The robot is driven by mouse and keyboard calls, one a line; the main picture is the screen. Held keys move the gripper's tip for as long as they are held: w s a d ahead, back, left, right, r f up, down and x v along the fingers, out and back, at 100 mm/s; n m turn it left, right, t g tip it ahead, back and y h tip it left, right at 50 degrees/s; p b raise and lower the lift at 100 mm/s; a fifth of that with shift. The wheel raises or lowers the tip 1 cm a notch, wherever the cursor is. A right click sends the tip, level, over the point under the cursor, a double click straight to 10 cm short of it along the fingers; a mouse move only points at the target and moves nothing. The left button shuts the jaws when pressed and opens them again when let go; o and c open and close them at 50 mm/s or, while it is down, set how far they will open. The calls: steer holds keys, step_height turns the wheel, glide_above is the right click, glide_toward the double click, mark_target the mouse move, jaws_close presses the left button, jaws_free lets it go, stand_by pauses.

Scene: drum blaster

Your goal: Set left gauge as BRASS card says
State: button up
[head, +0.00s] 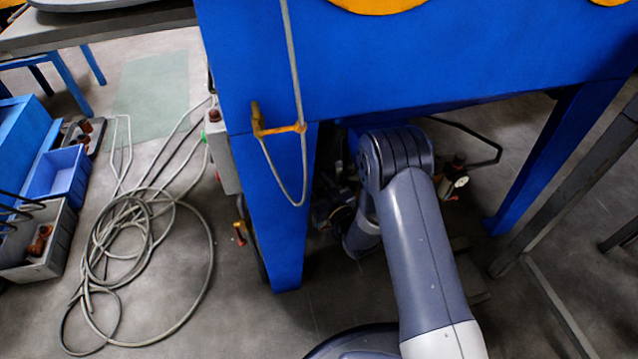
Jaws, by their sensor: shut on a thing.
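A small pale round dial (461,182) with a dark red-brown knob above it shows under the blue cabinet, to the right of my arm. I cannot read it, and I cannot tell which gauge it is. My arm reaches under the cabinet and bends down and left behind its elbow. Dark fittings (325,208) show in shadow by the far end of the arm; I cannot make out a second gauge among them. My gripper's fingers cannot be made out. No BRASS card is in view.
The blue cabinet (420,70) stands on legs, with a hose and orange hook (270,125) on its front. Coiled hoses (140,240) lie on the left floor near a blue bin (60,175) and grey bin (40,245). A grey frame (570,190) stands at right.

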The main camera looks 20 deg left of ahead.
steer(key=shift+n+g+y, duration=1.1)
steer(key=shift+n+g, duration=0.1)
steer(key=shift+g, duration=0.3)
steer(key=o, duration=0.9)
steer(key=shift+o, duration=0.2)
steer(key=p+v, duration=0.3)
steer(key=v, duration=0.7)
steer(key=shift+s+d, duration=0.2)
steer(key=shift+d, duration=0.15)
